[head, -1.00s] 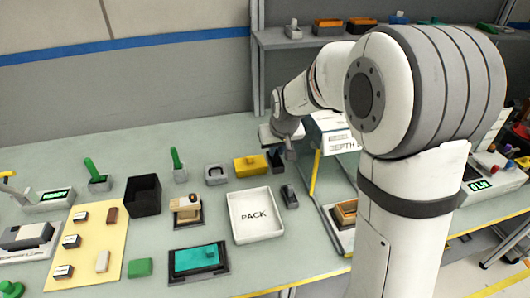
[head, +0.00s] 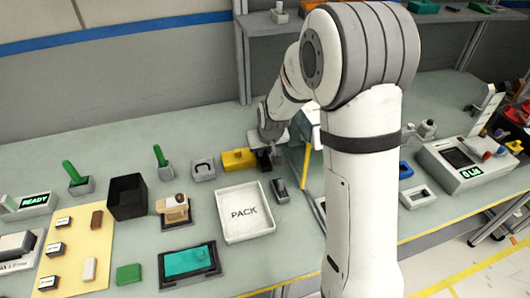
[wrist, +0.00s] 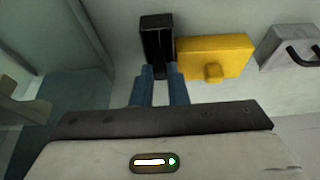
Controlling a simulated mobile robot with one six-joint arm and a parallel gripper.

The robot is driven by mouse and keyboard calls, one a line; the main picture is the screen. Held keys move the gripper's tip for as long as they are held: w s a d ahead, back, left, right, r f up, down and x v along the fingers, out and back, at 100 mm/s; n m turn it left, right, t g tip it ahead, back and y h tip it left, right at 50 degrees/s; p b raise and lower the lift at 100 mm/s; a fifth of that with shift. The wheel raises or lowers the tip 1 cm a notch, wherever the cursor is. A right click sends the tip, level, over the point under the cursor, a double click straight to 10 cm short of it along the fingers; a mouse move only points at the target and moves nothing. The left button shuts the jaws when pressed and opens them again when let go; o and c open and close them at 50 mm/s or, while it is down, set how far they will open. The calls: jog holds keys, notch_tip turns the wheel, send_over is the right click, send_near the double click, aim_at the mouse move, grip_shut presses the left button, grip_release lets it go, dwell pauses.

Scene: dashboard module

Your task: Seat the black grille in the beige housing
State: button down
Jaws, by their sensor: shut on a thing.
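My gripper (head: 270,152) is low over the back of the table, right of the yellow box. A black slotted piece, seemingly the black grille (wrist: 157,35), extends from between the fingertips towards the top of the picture. Its held end is mostly hidden, and I cannot tell whether it touches the table. A beige piece, likely the beige housing (head: 174,203), sits on a dark base left of the white tray, well away from my gripper.
The yellow box (head: 238,160) is close beside my fingers and also shows in the wrist view (wrist: 213,55). A grey handled box (head: 203,170), the white PACK tray (head: 222,215) and a small grey-black block (head: 279,191) stand nearby. My arm hides part of the table's right side.

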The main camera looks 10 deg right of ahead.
jog(key=shift+f, duration=0.85)
jog(key=shift+f, duration=0.2)
jog(key=c, duration=1.4)
grip_release()
jog(key=shift+r, duration=0.1)
jog(key=shift+c, duration=0.2)
